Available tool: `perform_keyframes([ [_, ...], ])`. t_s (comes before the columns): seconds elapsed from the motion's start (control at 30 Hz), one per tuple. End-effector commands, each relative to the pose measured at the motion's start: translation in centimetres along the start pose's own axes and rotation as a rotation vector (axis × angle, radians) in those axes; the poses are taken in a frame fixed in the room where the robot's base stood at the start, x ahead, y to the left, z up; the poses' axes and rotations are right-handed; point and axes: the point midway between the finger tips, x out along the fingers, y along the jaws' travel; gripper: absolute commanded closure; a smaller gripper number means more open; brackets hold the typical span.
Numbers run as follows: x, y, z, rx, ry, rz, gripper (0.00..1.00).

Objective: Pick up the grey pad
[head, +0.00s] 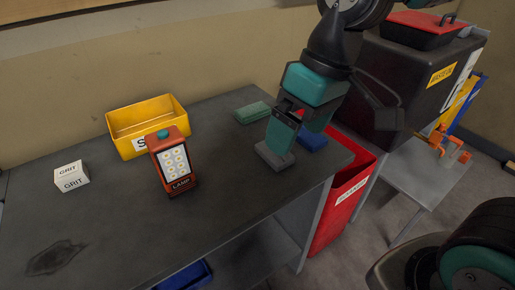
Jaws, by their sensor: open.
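The grey pad (272,157) lies flat on the dark workbench (120,225) near its right end. My gripper (297,138) comes down from above with its jaws open. Its near finger covers part of the pad's far side, and I cannot tell whether it touches the pad. A green pad (252,112) lies behind and to the left of the gripper. A blue pad (312,139) lies behind and to the right of the grey pad, partly hidden by the gripper.
An orange lamp (172,168) stands left of the pads, before a yellow bin (148,116). A white GRIT box (71,176) sits farther left. A red bin (345,196) and a black waste-oil container (420,70) stand off the bench's right end. The front middle bench is clear.

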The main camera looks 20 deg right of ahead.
Motion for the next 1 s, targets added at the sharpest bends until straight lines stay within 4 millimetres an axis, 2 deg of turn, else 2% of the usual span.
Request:
perform_keyframes([
  [0.03, -0.1, 1.8, -2.5, 0.03, -0.023, 0.033, 0.06],
  [0.1, 0.1, 4.4, -5.5, 0.071, -0.05, 0.084, 0.06],
  [0.2, 0.7, 7.7, -9.1, 0.129, -0.083, 0.146, 0.06],
  [0.3, 1.4, 10.1, -11.5, 0.173, -0.109, 0.189, 0.06],
  [0.37, 1.7, 11.1, -12.4, 0.192, -0.119, 0.206, 0.06],
  [0.57, 4.0, 12.6, -12.7, 0.216, -0.133, 0.223, 0.06],
  [0.8, 9.2, 13.8, -11.8, 0.217, -0.134, 0.222, 0.06],
  [1.0, 12.7, 14.5, -11.3, 0.217, -0.129, 0.222, 0.06],
])
